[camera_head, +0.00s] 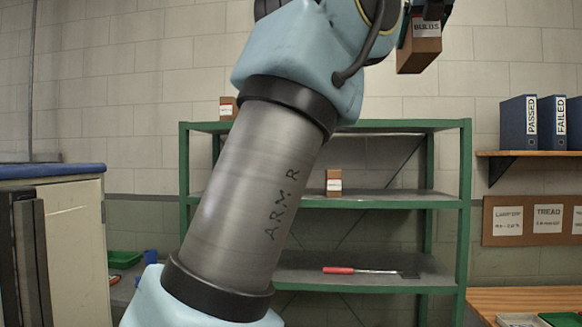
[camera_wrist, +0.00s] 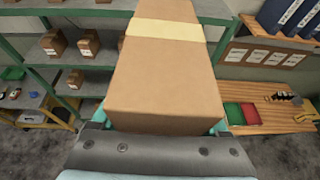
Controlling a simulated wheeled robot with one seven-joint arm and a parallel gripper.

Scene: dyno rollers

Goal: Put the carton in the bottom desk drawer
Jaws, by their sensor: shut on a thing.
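A brown carton (camera_wrist: 165,75) with a pale tape band fills the middle of the wrist view. My gripper (camera_wrist: 165,130) is shut on it, with teal fingertips showing at both sides of its near end. In the head view the carton (camera_head: 420,52) hangs high at the upper right, with a white label reading "BUILDS" partly hidden by my gripper (camera_head: 428,12). It is in the air, clear of the shelves. No desk drawer can be made out in either view.
A green shelf rack (camera_head: 455,204) stands ahead, with small boxes (camera_head: 334,182) and a red-handled tool (camera_head: 340,270) on it. At right are a wall shelf with binders (camera_head: 518,122) and a wooden bench (camera_head: 530,298). A blue-topped cabinet (camera_head: 78,240) stands left.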

